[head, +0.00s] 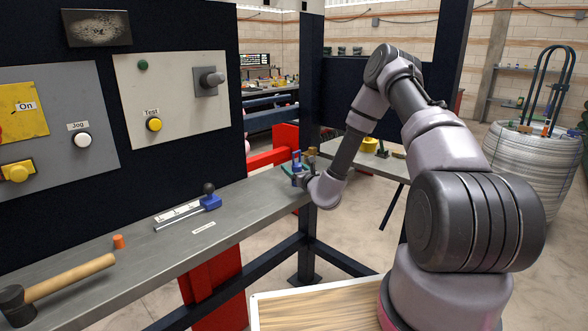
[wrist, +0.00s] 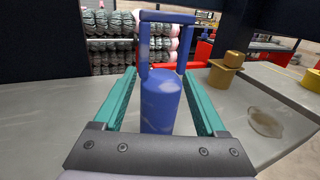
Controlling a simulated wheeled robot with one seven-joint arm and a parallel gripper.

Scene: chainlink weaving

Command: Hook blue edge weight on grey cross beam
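The blue edge weight (wrist: 160,104) stands upright on the grey bench in the wrist view, a blue cylinder with a blue square-topped frame rising behind it. My gripper (wrist: 160,72) has its two teal fingers spread, one on each side of the weight. Narrow gaps seem to show between the fingers and the cylinder, so it does not look clamped. In the head view my gripper (head: 299,160) is at the far end of the grey bench, and the weight there is too small to make out clearly. I cannot pick out the grey cross beam for certain.
The long grey bench (head: 250,207) also carries a hammer (head: 65,280), an orange cylinder (head: 119,242) and a blue clamp-like tool (head: 209,203). A dark post (head: 311,90) stands beside my gripper. In the wrist view a brass piece (wrist: 226,72) and a shallow dish (wrist: 266,123) lie to the right.

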